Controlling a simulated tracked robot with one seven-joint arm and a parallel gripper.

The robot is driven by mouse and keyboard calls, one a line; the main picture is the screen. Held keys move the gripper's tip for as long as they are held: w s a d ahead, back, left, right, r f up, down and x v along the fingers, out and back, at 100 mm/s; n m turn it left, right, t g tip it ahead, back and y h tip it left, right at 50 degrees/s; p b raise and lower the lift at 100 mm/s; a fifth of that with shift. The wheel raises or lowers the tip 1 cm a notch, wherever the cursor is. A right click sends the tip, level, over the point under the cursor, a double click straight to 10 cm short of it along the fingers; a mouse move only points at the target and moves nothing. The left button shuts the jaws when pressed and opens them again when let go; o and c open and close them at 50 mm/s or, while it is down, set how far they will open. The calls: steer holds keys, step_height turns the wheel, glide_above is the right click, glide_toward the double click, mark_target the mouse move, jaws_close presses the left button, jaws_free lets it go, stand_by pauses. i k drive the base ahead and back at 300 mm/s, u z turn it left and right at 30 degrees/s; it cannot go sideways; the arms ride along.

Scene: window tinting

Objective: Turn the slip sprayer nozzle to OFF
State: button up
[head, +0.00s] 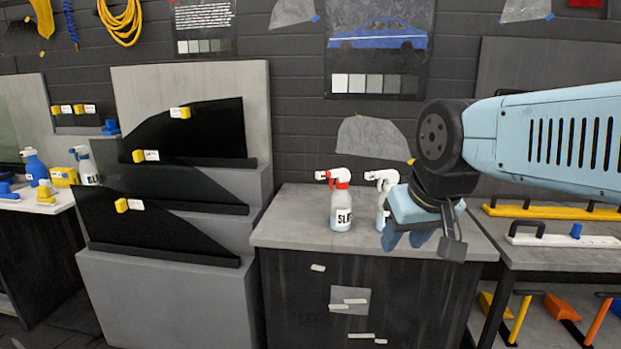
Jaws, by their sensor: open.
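A spray bottle with a red collar, white head and red nozzle tip (341,206) stands upright on the grey-topped cabinet. Its label begins with "SL", so it looks like the slip sprayer; the nozzle's setting is too small to read. A second bottle with a white head (381,190) stands just right of it, its lower part partly hidden by my gripper. My gripper (407,240) is open, with blue fingers pointing down, in front of and right of the second bottle. It appears apart from the red-collared bottle. I cannot tell whether it touches the second bottle.
The cabinet top (290,220) is clear left of the bottles. A stepped grey stand (180,290) with dark film panels is at left. More spray bottles (36,168) stand at far left. A bench (540,255) with yellow and white long-handled tools is at right.

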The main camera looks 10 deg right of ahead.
mark_target(320, 176)
steer(key=u, duration=0.05)
steer(key=i, duration=1)
steer(key=z, duration=0.05)
